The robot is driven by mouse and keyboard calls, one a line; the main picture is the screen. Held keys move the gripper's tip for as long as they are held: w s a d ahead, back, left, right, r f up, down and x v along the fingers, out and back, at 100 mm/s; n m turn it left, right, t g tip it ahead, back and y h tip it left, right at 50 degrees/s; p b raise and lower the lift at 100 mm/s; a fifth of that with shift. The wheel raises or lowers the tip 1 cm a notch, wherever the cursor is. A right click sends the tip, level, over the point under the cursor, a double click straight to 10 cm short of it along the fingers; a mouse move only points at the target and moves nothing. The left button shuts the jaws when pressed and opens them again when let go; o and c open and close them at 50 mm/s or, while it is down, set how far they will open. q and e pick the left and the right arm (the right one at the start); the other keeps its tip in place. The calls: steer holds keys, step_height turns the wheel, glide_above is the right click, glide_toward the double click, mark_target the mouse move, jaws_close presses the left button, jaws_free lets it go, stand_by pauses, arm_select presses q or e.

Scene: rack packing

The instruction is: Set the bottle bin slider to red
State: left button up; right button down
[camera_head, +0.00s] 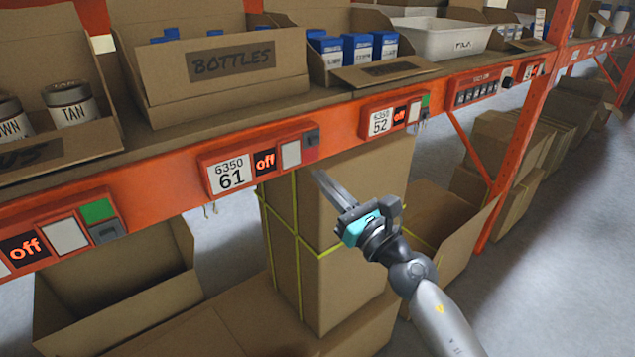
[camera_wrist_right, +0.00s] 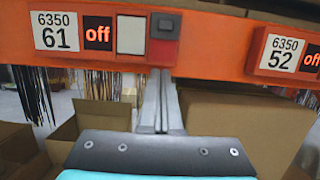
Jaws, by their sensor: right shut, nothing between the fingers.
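The bottle bin (camera_head: 213,85) is an open cardboard box marked "BOTTLES" on the shelf. Its red label unit on the orange beam below reads "6350 61" (camera_head: 230,175) and "off". At the unit's right end is a dark slider (camera_head: 312,137), also in the right wrist view (camera_wrist_right: 165,24). The slider sits at the top, with a red patch (camera_wrist_right: 161,53) showing below it and no green visible. My right gripper (camera_head: 320,174) is shut and empty. Its fingertips (camera_wrist_right: 158,76) are just below the red patch; contact cannot be told. My left gripper is out of view.
The neighbouring unit "52" (camera_head: 380,122) shows a green patch (camera_head: 425,100), as does the left unit (camera_head: 97,210). Strapped cardboard boxes (camera_head: 350,265) stand below the beam, behind my right gripper. A white bin (camera_head: 440,42) sits on the shelf.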

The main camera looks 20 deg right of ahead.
steer(key=b+v, duration=0.2)
steer(key=v, duration=0.7)
steer(key=shift+r+b, duration=0.15)
steer(key=shift+b, duration=0.25)
steer(key=shift+d, duration=0.1)
